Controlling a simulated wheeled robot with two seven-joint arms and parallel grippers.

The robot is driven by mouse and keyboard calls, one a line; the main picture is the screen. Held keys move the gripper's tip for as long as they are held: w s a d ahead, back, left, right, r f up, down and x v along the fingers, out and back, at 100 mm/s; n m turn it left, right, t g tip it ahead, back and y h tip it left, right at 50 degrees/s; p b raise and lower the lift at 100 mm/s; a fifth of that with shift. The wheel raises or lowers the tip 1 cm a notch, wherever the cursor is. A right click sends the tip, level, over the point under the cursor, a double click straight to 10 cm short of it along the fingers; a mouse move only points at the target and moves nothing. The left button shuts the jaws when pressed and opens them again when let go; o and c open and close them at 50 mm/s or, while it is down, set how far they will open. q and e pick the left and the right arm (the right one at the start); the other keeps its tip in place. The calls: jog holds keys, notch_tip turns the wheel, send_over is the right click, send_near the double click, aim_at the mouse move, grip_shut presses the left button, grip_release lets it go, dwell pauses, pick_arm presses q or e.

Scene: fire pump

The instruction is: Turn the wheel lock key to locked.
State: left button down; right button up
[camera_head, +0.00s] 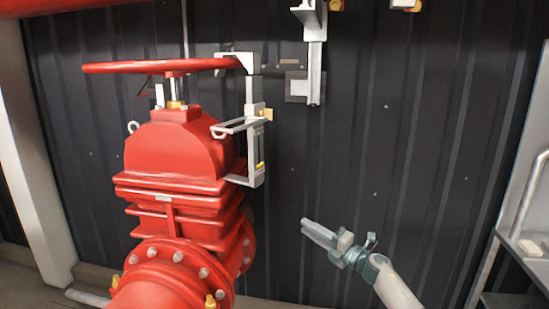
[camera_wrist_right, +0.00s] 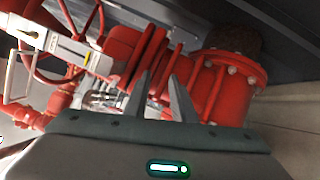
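The red handwheel (camera_head: 120,68) sits level on top of the red valve body (camera_head: 180,145). A grey metal wheel lock (camera_head: 251,95) hangs at the wheel's right rim, with a rectangular frame below. An orange-yellow tab (camera_head: 267,114) shows on its side and a small yellow piece near its bottom; I cannot tell which is the key or how it is turned. The lock also shows in the right wrist view (camera_wrist_right: 65,47). My right gripper (camera_head: 305,227) is empty, below and right of the lock, apart from it. Its fingers (camera_wrist_right: 160,75) stand apart. My left gripper is not seen.
A dark ribbed wall (camera_head: 400,130) stands behind the valve. A grey bracket (camera_head: 315,70) is fixed on it, right of the wheel. A pale post (camera_head: 35,190) is at left, and a grey metal structure (camera_head: 525,225) at right. Space between lock and right gripper looks clear.

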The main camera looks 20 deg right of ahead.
jog(key=s+r+n+g+y, duration=0.1)
jog(key=r+n, duration=0.8)
jog(key=r, duration=1)
jog(key=s+d+r+n+g+y, duration=0.1)
jog(key=s+r+n+g, duration=0.2)
jog(key=r, duration=1.5)
jog(key=s+n, duration=0.3)
jog(key=n, duration=0.2)
jog(key=shift+s+d+r+n+y+b, duration=0.2)
jog(key=shift+s+r+n+y+b, duration=0.05)
jog(key=shift+r+n+y+b, duration=0.15)
jog(key=shift+w+a, duration=0.1)
jog(key=p, duration=0.8)
send_near(267, 114)
jog(key=r+x, duration=0.1)
jog(key=x, duration=0.7)
jog(key=shift+r, duration=0.1)
jog(key=shift+d, duration=0.25)
grip_shut()
